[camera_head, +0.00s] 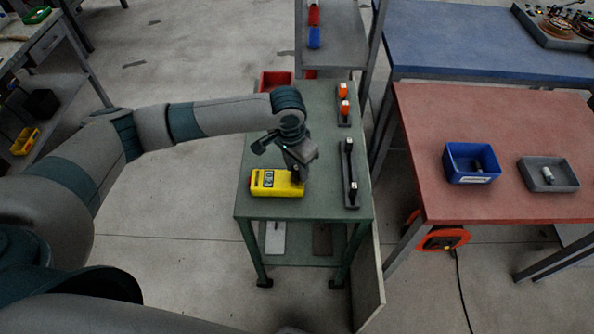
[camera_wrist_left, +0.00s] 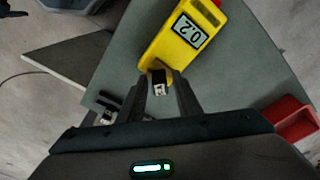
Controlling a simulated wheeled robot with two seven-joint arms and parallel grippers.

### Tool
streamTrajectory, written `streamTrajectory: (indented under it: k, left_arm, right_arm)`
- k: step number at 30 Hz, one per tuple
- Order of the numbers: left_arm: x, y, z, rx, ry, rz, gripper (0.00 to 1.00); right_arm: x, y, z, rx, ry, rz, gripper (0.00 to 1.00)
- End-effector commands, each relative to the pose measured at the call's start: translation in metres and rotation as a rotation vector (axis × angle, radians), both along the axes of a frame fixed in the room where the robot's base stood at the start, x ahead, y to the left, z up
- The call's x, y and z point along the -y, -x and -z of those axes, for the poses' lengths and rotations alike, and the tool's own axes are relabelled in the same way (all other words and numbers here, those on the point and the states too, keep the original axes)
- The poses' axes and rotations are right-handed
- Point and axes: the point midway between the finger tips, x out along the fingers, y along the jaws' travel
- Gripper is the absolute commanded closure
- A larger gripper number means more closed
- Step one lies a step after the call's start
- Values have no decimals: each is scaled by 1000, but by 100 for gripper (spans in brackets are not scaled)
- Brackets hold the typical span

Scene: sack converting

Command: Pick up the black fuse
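A small black fuse with a silvery end (camera_wrist_left: 159,86) shows between my left gripper's fingers in the left wrist view, beside the end of a yellow meter (camera_wrist_left: 186,40). In the head view the yellow meter (camera_head: 270,184) lies on the green table, and my left gripper (camera_head: 298,176) is down at its right end, hiding most of the fuse there. The fingers of my left gripper (camera_wrist_left: 160,88) look apart, one on each side of the fuse, with a narrow gap showing. My right gripper is in neither view.
The green cart (camera_head: 262,150) also bears a black holder strip (camera_head: 349,165), a strip with orange parts (camera_head: 343,104) and a red bin (camera_head: 275,78). A red table (camera_head: 500,110) at right holds a blue bin (camera_head: 459,178) and a grey tray (camera_head: 540,187).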

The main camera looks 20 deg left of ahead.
Motion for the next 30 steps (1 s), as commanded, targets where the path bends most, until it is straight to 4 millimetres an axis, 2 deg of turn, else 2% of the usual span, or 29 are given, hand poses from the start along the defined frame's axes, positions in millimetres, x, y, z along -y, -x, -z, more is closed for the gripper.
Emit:
streamTrajectory:
  k: [1,3,4,17,23,26,30]
  left_arm:
    - [0,0,0,0,0,0,82]
    - [0,0,0,0,0,0,99]
    - [0,0,0,0,0,0,100]
    - [0,0,-5,1,2,0,100]
    - [0,-1,-24,3,2,0,100]
    - [0,-1,-40,6,2,1,100]
    - [23,18,-55,3,4,7,100]
  right_arm:
    - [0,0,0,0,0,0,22]
    - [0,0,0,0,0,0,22]
    - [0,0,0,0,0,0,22]
    - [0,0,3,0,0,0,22]
    - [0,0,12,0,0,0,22]
    - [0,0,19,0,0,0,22]
    - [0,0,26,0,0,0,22]
